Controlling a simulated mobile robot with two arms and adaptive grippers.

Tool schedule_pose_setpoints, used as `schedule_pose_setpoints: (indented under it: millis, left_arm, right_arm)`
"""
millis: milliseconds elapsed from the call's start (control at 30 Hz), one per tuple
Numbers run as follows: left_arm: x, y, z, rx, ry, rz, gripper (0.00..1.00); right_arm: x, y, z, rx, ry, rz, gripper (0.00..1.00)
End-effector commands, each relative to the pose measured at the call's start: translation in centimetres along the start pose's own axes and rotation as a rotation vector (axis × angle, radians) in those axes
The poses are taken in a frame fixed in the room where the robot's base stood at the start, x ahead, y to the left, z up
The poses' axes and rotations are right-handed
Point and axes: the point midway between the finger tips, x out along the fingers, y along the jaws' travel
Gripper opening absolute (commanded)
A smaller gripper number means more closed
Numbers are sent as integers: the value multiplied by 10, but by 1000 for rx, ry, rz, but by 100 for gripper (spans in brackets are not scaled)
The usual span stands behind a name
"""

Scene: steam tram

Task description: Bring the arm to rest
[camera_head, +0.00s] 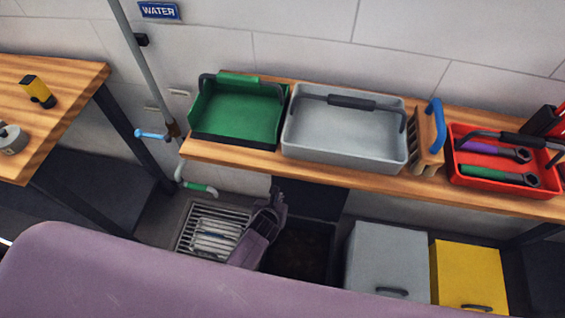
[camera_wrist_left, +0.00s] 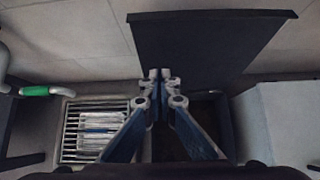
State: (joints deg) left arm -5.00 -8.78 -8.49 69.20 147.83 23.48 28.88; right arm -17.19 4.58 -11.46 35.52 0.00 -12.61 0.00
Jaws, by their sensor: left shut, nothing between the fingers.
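My left gripper (camera_wrist_left: 159,80) is shut and empty in the wrist view, its fingertips together in front of a dark upright panel (camera_wrist_left: 210,45). In the head view my left wrist (camera_head: 262,225) shows low below the wooden shelf, between the floor grate and a dark open bin; the fingertips are hard to make out there. My right gripper is in neither view.
The wooden shelf (camera_head: 330,178) carries a green tray (camera_head: 238,110), a grey tray (camera_head: 345,135) and a red tray (camera_head: 465,170) with tools. Below stand a metal grate (camera_head: 190,236), a grey box (camera_head: 388,255) and a yellow box (camera_head: 465,270). A pipe (camera_head: 143,75) rises at left.

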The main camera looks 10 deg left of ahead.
Motion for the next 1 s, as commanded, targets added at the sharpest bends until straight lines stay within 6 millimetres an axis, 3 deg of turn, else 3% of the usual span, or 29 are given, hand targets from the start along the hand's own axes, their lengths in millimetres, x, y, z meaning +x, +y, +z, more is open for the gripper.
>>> schedule_pose_setpoints:
  millis: [233,367,667,867,1000]
  left_arm:
    - [-1,1,-2,11,0,3,0]
    - [0,10,-13,132,-5,27,0]
    - [0,36,-72,886,-32,64,0]
    - [-7,35,-133,1441,-35,-20,0]
    - [-18,34,-190,1823,-34,-137,0]
  right_arm:
    - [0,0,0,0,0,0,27]
    - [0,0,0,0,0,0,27]
    - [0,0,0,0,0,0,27]
    - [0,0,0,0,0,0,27]
    - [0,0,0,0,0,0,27]
